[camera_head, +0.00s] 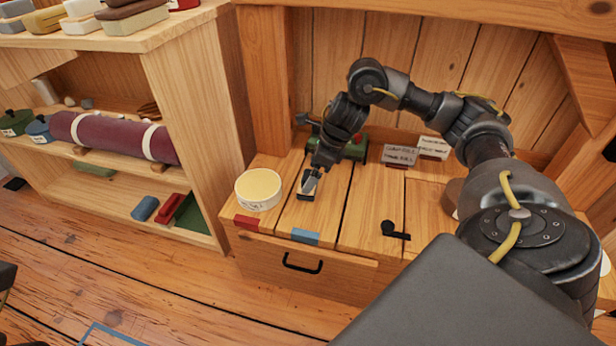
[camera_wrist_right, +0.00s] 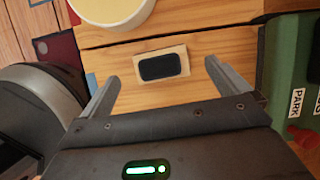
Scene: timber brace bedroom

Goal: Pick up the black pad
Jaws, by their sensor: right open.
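The black pad (camera_wrist_right: 160,65) is a small dark rounded rectangle on a thin beige backing, lying on the wooden chest top. In the head view the pad (camera_head: 306,196) is partly covered by my right gripper (camera_head: 312,181), which points down over it. In the right wrist view the two fingers of this gripper are spread wide, with the pad lying ahead between their tips. Nothing is held between them. The exact height of the fingertips above the chest top is hard to tell. My left gripper is not in view.
A round cream-topped tub (camera_head: 258,189) stands just left of the pad. A green item (camera_head: 354,150) is behind it, with grey label blocks (camera_head: 400,155) further right. A small black piece (camera_head: 394,230) lies to the right. Red and blue tabs (camera_head: 305,236) mark the front edge.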

